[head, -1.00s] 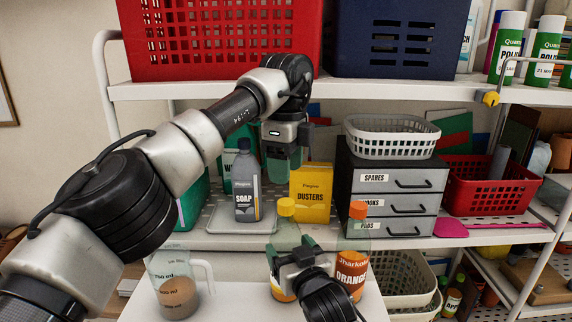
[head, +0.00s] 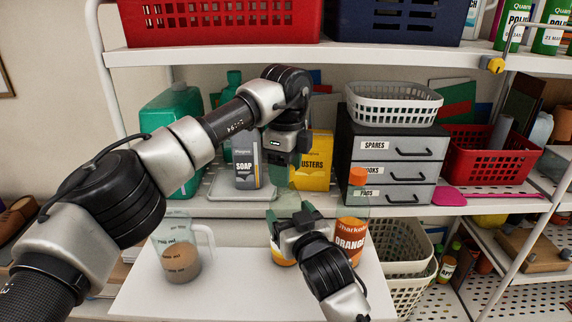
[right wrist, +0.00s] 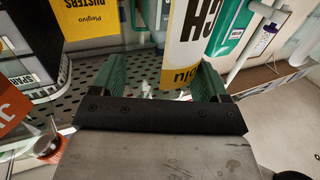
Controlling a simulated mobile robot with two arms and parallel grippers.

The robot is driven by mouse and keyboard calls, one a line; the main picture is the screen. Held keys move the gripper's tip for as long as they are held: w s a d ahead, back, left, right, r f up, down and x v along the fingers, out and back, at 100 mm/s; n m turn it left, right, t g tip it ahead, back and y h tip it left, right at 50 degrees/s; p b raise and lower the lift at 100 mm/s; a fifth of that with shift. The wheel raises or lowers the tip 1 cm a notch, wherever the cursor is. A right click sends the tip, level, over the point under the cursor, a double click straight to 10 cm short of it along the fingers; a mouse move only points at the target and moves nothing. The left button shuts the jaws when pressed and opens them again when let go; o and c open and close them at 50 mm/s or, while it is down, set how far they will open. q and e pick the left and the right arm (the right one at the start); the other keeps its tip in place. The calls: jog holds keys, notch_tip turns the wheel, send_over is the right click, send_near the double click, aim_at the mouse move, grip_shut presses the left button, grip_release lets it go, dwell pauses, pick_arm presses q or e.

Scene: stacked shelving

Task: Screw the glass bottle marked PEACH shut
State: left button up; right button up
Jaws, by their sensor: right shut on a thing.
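The PEACH bottle (head: 283,256) stands on the white board, mostly hidden behind my right gripper (head: 292,213), which is shut on it. In the right wrist view, its white and yellow label (right wrist: 190,48) ending in "CH" shows between the green fingers (right wrist: 180,82). My left gripper (head: 289,172) points down right above the bottle, at the height of its top. The yellow cap is hidden behind it in the head view. I cannot tell whether the left fingers touch the cap or how wide they stand.
An ORANGE bottle (head: 350,236) with an orange cap stands close on the right. A measuring jug (head: 181,262) of brown liquid stands on the left of the white board (head: 225,288). Behind are a SOAP bottle (head: 247,165), a yellow DUSTERS box (head: 314,165) and grey drawers (head: 400,170).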

pick_arm(q)
jog(key=c, duration=0.9)
jog(key=m, duration=0.5)
jog(key=shift+m, duration=0.4)
jog(key=m, duration=2.6)
jog(key=shift+m, duration=0.3)
jog(key=m, duration=0.5)
jog(key=shift+f, duration=0.1)
jog(key=o, duration=1.1)
jog(key=shift+c, duration=0.2)
notch_tip(320, 180, up, 12)
